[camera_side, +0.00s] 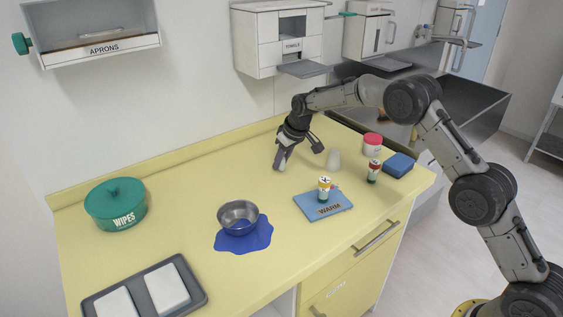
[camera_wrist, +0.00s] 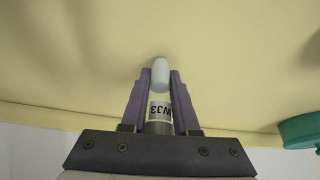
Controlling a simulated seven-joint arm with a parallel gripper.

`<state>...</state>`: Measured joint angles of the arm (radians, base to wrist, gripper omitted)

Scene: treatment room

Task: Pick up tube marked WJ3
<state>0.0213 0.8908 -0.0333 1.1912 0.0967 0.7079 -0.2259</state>
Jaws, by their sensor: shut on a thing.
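The tube marked WJ3 (camera_wrist: 160,108) is between my gripper's two purple fingers (camera_wrist: 160,85) in the wrist view. It has a pale rounded end pointing away from the palm, and a white label with dark letters that appear turned over. The fingers are shut on it from both sides. In the side view my gripper (camera_side: 281,160) is low over the back of the yellow counter, angled downward; the tube is hard to make out there. I cannot tell whether its tip touches the counter.
A steel bowl (camera_side: 238,218) and WIPES tub (camera_side: 117,205) are left.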

